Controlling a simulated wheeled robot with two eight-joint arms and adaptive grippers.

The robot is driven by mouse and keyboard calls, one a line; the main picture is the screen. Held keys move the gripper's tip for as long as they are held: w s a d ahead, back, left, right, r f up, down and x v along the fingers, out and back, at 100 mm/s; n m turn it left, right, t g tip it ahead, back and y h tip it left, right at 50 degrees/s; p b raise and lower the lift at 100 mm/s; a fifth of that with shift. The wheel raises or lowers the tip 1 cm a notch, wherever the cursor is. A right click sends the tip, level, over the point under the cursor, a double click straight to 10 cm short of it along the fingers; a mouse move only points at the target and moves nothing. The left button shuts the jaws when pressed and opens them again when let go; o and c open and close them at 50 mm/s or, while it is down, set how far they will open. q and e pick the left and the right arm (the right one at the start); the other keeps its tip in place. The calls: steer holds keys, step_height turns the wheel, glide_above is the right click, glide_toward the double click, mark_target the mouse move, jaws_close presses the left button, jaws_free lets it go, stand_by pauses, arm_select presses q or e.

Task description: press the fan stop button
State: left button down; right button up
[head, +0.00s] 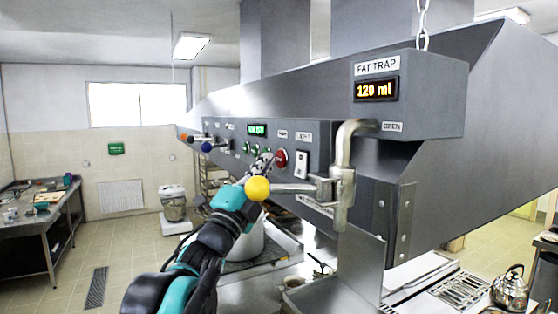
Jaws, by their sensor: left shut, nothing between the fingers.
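A round red button (281,158) sits on the grey front panel of the hood (230,136), under a small label too small to read. My left gripper (265,160) is shut and empty, reaching up to the panel just left of the red button. From this angle I cannot tell whether its tips touch the panel. Small green buttons (245,147) lie left of the red one, partly behind the gripper, under a green-lit display (257,130). My right gripper is not in view.
A yellow ball knob (257,188) on a lever overlaps my left gripper in view. The lever joins a metal drain pipe (344,175) below the fat trap box (408,95), which reads 120 ml. A light switch (301,163) is right of the red button. A kettle (510,290) stands lower right.

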arm_select(q)
steer(key=shift+a, duration=0.15)
steer(key=a, duration=0.1)
steer(key=s+a, duration=0.1)
steer(key=a, duration=0.1)
steer(key=s+a, duration=0.1)
steer(key=shift+a, duration=0.25)
stand_by(0.7)
steer(key=s+a+f+n+g+y+b, duration=0.15)
steer(key=a+f+n+y+b, duration=0.45)
steer(key=f, duration=0.9)
steer(key=s+a+f+n+g+y+b, duration=0.1)
steer(key=s+a+f+n+y+b, duration=0.2)
steer(key=f+b, duration=0.8)
steer(key=a+f+n+g+y+b, duration=0.25)
steer(key=a+f+n+y, duration=0.35)
steer(key=f, duration=1.3)
steer(key=s+f+n+g+b, duration=0.2)
steer(key=s+f+b, duration=0.3)
steer(key=f, duration=0.9)
steer(key=s+f+n+g+h+b, duration=0.1)
steer(key=s+f+n+g+b, duration=0.2)
steer(key=f, duration=1.2)
steer(key=s+a+f+n+g+b, duration=0.1)
steer(key=s+f+n+g+b, duration=0.2)
steer(key=s+f+b, duration=0.5)
steer(key=s+f, duration=0.5)
steer(key=f, duration=0.2)
steer(key=shift+f+h, duration=0.25)
steer(key=shift+h, duration=0.15)
